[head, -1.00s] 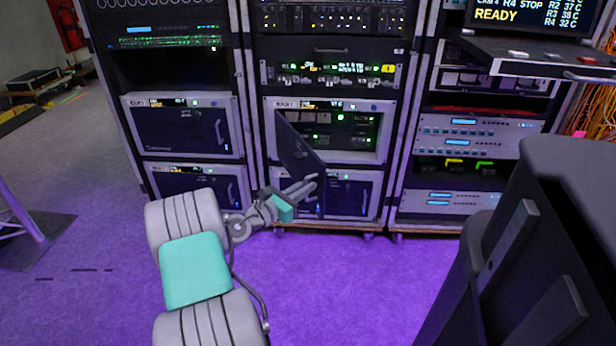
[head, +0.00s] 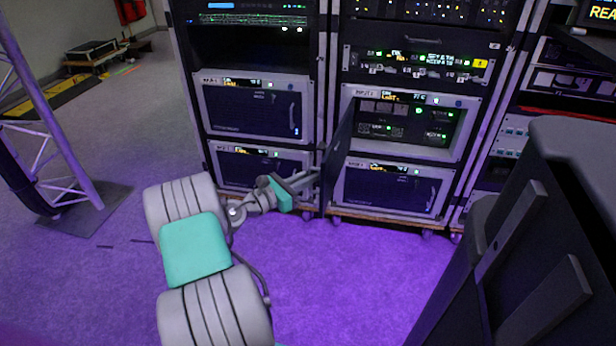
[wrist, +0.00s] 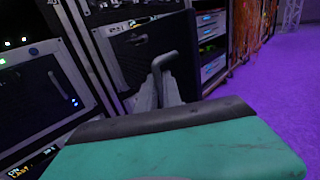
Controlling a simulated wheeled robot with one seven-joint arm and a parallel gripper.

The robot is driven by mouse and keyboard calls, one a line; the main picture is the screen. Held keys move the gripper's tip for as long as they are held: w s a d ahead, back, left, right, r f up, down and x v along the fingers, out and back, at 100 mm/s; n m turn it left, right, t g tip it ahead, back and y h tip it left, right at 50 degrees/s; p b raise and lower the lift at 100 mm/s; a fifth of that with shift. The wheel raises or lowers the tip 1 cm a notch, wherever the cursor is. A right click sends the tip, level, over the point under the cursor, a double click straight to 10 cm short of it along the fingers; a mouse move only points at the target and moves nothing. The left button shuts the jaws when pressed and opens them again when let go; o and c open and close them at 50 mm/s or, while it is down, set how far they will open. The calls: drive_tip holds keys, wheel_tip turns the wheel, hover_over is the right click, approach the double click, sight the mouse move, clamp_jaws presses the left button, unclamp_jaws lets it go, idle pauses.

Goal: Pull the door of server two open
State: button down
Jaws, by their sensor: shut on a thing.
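Server two (head: 462,130) is the upper silver-framed unit in the middle rack, with its lit inside showing. Its dark door (head: 341,145) hangs from the left side and stands swung well out, nearly edge-on in the head view. In the wrist view the door (wrist: 125,62) is a dark panel with a grey bar handle (wrist: 165,62). My gripper (head: 314,178) is at the outer edge of the door, and in the wrist view its fingers (wrist: 166,88) are shut on the handle. The exact grip is partly hidden.
The left rack holds a server with a closed door (head: 250,108) and another closed one (head: 255,167) below it. A closed server (head: 395,188) sits under server two. A truss stand (head: 80,190) is at the left. The purple floor (head: 340,285) in front is clear.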

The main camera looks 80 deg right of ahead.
idle(0.3)
drive_tip(key=c, duration=1.8)
unclamp_jaws()
